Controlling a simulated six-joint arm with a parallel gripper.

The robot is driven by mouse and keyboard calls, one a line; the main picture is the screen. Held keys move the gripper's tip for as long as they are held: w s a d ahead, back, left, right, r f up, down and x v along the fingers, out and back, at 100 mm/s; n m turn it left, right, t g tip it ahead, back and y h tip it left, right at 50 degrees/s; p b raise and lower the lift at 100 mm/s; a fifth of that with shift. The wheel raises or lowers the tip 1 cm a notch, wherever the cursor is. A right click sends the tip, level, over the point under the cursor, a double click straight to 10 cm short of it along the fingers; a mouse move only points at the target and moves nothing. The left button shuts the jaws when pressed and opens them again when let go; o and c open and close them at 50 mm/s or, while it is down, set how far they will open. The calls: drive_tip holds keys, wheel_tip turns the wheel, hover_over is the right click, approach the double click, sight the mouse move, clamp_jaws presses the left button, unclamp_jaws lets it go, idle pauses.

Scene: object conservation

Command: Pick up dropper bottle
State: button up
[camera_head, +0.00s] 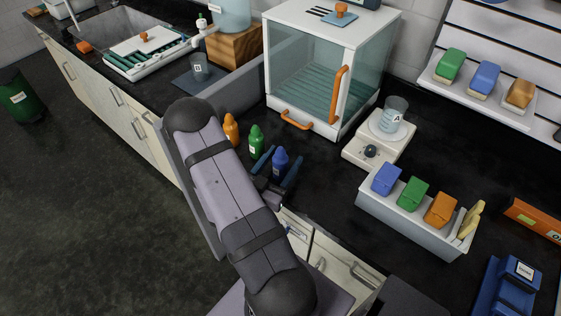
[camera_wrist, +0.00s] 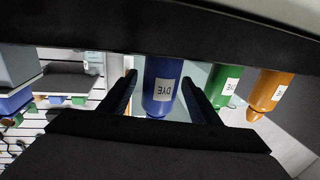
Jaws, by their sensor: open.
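Three small dropper bottles stand in a row on the black counter in the head view: orange (camera_head: 231,129), green (camera_head: 257,141) and blue (camera_head: 280,163). My gripper (camera_head: 277,167) is open, with a finger on each side of the blue bottle. In the wrist view the blue bottle (camera_wrist: 162,85), labelled DYE, shows upside down between the two fingers (camera_wrist: 160,98), with visible gaps. The green bottle (camera_wrist: 224,84) and the orange bottle (camera_wrist: 268,95) are outside the fingers, to the right. My arm hides part of the counter near the bottles.
A glass-walled cabinet (camera_head: 318,65) with orange handles stands behind the bottles. A hot plate with a beaker (camera_head: 392,115) is to the right, beside a grey bin (camera_head: 405,216) of coloured blocks. A sink (camera_head: 108,30) and drying rack (camera_head: 150,55) are at the left.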

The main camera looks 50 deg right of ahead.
drive_tip(key=shift+w+d+p, duration=0.2)
drive_tip(key=shift+d+p, duration=0.2)
drive_tip(key=shift+d, duration=1)
drive_tip(key=shift+c, duration=0.3)
drive_tip(key=c, duration=0.7)
drive_tip(key=shift+r, duration=0.25)
wheel_tip(320, 180, up, 10)
drive_tip(key=shift+f, duration=0.2)
